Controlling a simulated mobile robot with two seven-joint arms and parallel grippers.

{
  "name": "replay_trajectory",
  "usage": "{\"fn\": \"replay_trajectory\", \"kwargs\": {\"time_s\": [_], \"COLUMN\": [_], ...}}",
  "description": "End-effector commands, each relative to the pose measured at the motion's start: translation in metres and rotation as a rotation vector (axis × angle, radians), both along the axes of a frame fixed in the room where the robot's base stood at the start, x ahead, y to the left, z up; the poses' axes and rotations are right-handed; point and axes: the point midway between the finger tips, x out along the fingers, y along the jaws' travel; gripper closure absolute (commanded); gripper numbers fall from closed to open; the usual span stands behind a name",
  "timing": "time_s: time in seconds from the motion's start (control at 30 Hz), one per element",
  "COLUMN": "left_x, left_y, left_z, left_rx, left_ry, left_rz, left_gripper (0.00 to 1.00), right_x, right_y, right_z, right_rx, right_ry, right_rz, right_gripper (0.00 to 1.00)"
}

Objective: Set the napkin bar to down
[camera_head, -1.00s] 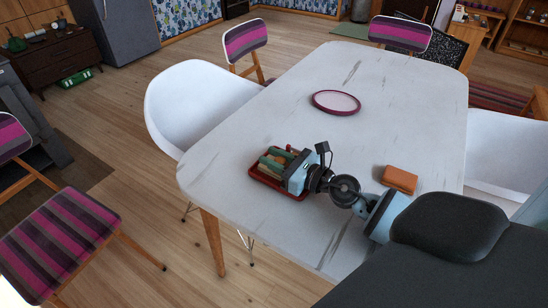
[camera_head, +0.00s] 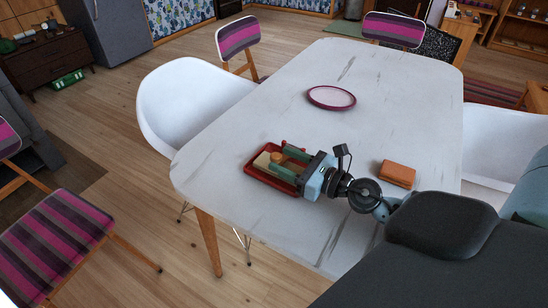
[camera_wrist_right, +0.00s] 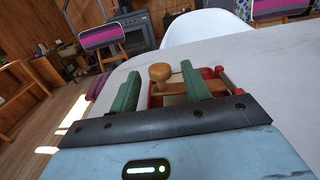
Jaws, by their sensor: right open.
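The napkin holder is a red tray (camera_head: 262,178) near the table's front left edge, with pale napkins inside. It also shows in the right wrist view (camera_wrist_right: 154,100). The napkin bar (camera_wrist_right: 179,88) is a wooden arm with a round knob (camera_wrist_right: 160,72); the knob also shows in the head view (camera_head: 277,158). The bar lies across the tray; I cannot tell whether it touches the napkins. My right gripper (camera_wrist_right: 160,72) is open, its green fingers either side of the knob in the wrist view. It reaches over the tray from the right in the head view (camera_head: 284,158). My left gripper is not visible.
An orange-brown block (camera_head: 397,173) lies on the white table (camera_head: 240,130) right of my right wrist. A round purple-rimmed plate (camera_head: 331,97) is farther back. White chairs (camera_head: 185,95) stand beside the table. The table's middle is mostly clear.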

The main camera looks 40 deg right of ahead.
Motion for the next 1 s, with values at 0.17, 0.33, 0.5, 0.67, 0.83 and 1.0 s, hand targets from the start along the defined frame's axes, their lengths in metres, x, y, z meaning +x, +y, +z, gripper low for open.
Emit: {"fn": "replay_trajectory", "kwargs": {"time_s": [0.17,0.33,0.5,0.67,0.83,1.0], "left_x": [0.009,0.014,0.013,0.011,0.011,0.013], "left_y": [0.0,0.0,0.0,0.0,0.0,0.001], "left_z": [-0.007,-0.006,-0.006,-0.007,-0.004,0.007], "left_rx": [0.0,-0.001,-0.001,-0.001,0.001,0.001], "left_ry": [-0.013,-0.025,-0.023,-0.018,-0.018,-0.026], "left_rz": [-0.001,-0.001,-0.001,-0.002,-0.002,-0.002], "left_gripper": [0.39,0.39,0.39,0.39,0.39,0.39], "right_x": [-0.019,-0.027,-0.028,-0.028,-0.029,-0.033], "right_y": [-0.006,-0.009,-0.01,-0.01,-0.011,-0.015], "right_z": [-0.003,0.0,0.001,0.001,0.005,0.016], "right_rx": [0.001,0.0,0.0,0.0,0.092,0.415], "right_ry": [0.004,0.0,-0.002,-0.001,0.037,0.173], "right_rz": [0.001,0.001,0.001,0.001,0.007,0.017], "right_gripper": [0.53,0.53,0.53,0.58,0.8,1.0]}}
